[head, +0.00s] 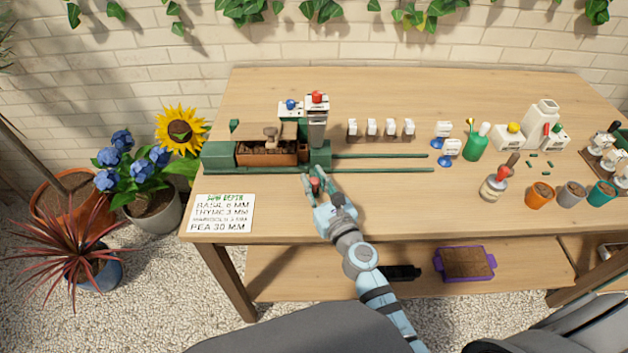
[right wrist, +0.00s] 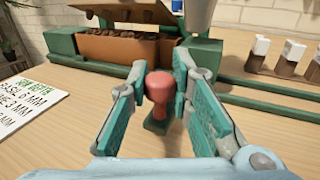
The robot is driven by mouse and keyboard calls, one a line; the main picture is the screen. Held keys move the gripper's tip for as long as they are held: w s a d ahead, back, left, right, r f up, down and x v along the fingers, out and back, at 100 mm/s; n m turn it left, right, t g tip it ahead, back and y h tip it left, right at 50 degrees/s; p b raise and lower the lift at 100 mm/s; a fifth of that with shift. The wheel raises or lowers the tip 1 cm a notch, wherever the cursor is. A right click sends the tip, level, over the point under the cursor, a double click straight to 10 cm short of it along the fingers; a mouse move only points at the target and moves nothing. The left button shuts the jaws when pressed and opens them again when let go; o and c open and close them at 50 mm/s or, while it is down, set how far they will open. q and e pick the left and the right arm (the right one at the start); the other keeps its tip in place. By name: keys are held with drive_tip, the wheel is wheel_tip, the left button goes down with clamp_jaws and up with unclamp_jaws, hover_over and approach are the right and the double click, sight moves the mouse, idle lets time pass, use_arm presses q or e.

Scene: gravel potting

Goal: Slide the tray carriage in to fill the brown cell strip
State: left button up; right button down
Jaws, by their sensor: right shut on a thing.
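The brown cell strip (head: 284,159), filled with dark soil, sits in the green tray carriage and machine (head: 221,156) at the left of the table. It also shows in the right wrist view (right wrist: 112,49). A raised flap stands over it. My right gripper (head: 318,185) is in front of the machine's right end. Its fingers are closed around a red knob (right wrist: 159,88) on a green foot, low at the table. Two green rails (head: 385,156) run right from the machine, with nothing on them. My left gripper is not in view.
A white instruction card (head: 222,213) lies front left of the machine. White-topped blocks (head: 380,129) stand behind the rails. Bottles (head: 541,122), small pots (head: 540,194) and a shaker (head: 494,187) fill the right side. The table front between is clear.

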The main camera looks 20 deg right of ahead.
drive_tip(key=c, duration=1.4)
unclamp_jaws()
drive_tip(key=shift+c, duration=0.2)
drive_tip(key=s, duration=1.2)
drive_tip(key=shift+d, duration=0.45)
